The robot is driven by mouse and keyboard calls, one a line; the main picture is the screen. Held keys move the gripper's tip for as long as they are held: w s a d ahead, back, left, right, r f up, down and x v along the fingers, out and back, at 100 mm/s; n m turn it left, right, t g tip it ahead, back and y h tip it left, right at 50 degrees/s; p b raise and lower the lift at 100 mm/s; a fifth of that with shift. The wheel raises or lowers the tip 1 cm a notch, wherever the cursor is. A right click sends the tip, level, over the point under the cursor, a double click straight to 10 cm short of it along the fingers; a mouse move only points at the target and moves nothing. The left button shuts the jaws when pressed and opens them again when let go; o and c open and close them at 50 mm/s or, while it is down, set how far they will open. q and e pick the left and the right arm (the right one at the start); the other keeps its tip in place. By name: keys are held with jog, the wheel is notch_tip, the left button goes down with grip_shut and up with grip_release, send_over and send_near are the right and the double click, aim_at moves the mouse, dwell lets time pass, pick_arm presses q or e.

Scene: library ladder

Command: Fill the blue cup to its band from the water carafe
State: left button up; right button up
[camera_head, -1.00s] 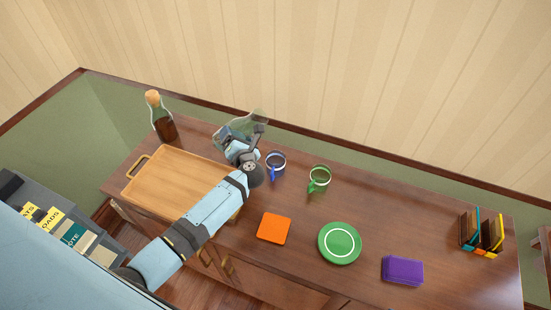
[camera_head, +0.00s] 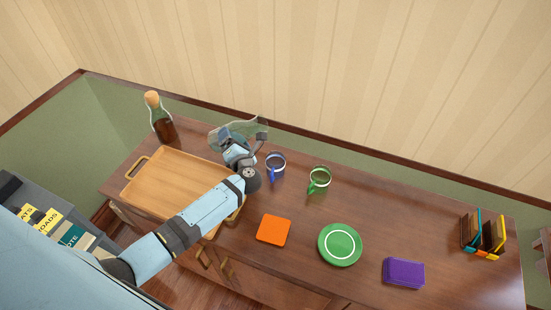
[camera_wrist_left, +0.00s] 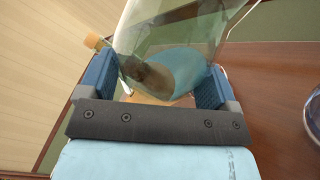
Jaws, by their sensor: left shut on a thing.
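The clear glass carafe (camera_head: 246,126) is held above the table, behind and left of the blue cup, and leans well over. My left gripper (camera_head: 238,147) is shut on it; in the left wrist view the carafe (camera_wrist_left: 170,35) sits between the two blue fingers (camera_wrist_left: 165,85). The blue cup (camera_head: 275,163) stands upright on the table just right of the gripper. A piece of a glass rim, likely the blue cup (camera_wrist_left: 314,122), shows at the right edge of the wrist view. I cannot make out water in the cup or its band. My right gripper is not in view.
A wooden tray (camera_head: 172,187) lies left, with a corked dark bottle (camera_head: 161,118) behind it. A green cup (camera_head: 319,180) stands close right of the blue cup.

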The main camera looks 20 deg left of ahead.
pick_arm(q)
jog(key=shift+a+f+m+b, duration=0.2)
jog(key=shift+a+m+b, duration=0.1)
jog(key=shift+m, duration=0.3)
dwell(0.5)
jog(key=shift+a+f+m+t+y+b, duration=0.15)
jog(key=shift+f+m+t+y+b, duration=0.35)
jog(key=shift+f+m, duration=0.3)
dwell(0.5)
jog(key=shift+w+d+r+m+t, duration=0.15)
jog(key=shift+d+m+t, duration=0.3)
jog(key=shift+m, duration=0.35)
dwell(0.5)
jog(key=shift+d+r+m+t, duration=0.15)
jog(key=shift+m+t, duration=0.15)
jog(key=shift+m, duration=0.4)
jog(key=shift+d+m+t, duration=0.1)
jog(key=shift+m+t, duration=0.15)
jog(key=shift+m, duration=0.45)
dwell(2.9)
